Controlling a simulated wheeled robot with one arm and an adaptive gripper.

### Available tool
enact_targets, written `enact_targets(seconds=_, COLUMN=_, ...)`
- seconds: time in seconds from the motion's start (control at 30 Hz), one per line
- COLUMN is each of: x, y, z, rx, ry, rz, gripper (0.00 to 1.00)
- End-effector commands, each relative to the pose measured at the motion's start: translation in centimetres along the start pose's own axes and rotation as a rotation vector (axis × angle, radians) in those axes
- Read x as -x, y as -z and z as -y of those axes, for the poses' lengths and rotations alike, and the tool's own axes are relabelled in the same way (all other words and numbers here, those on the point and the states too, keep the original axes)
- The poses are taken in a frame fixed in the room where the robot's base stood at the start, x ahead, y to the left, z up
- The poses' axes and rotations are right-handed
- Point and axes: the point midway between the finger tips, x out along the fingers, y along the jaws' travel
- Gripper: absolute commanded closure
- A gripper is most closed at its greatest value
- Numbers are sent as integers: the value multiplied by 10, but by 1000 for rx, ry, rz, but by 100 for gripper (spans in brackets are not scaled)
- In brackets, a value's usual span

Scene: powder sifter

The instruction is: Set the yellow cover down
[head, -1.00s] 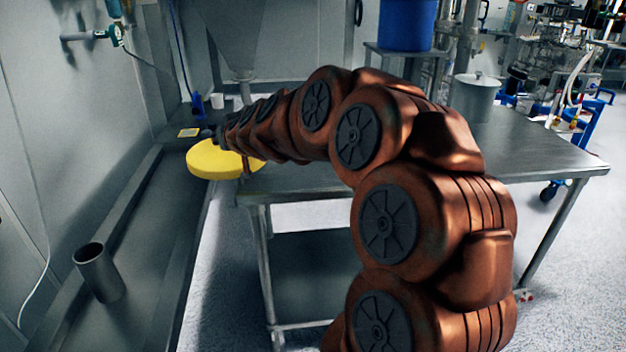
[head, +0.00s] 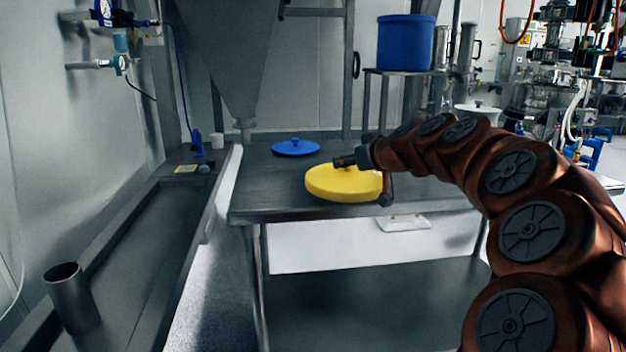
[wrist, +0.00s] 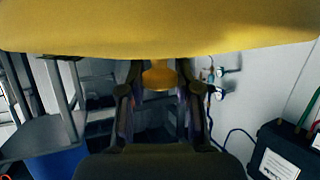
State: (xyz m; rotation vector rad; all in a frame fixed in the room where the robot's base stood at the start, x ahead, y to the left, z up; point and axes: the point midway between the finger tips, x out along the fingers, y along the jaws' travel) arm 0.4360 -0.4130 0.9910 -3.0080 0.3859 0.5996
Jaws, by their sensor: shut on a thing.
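The yellow cover (head: 335,186) is a thick round disc. In the head view it is roughly level at the near part of the steel table (head: 262,208); I cannot tell whether it touches the top. My gripper (head: 346,161) is at its upper side, with the arm reaching in from the right. In the wrist view the cover (wrist: 165,28) fills the top of the picture, and its yellow knob (wrist: 158,75) is between the two fingers of my gripper (wrist: 158,88). The gripper is shut on the knob.
A blue lid (head: 296,148) lies on the table behind and left of the cover. A hopper (head: 232,75) hangs at the back. A blue bucket (head: 405,42) stands on a raised shelf. A metal cylinder (head: 72,300) stands in the trough at left. The table's left front is clear.

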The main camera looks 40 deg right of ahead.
Motion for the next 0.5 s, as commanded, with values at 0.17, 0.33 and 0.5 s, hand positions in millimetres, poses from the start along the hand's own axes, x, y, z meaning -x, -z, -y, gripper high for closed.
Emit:
enact_targets(seconds=0.17, x=-36, y=11, z=4, rx=4, ry=0, rz=1, gripper=100)
enact_targets(seconds=0.33, x=-68, y=20, z=7, rx=3, ry=3, rz=3, gripper=100)
enact_targets(seconds=0.5, x=-97, y=29, z=8, rx=1, ry=0, rz=1, gripper=100)
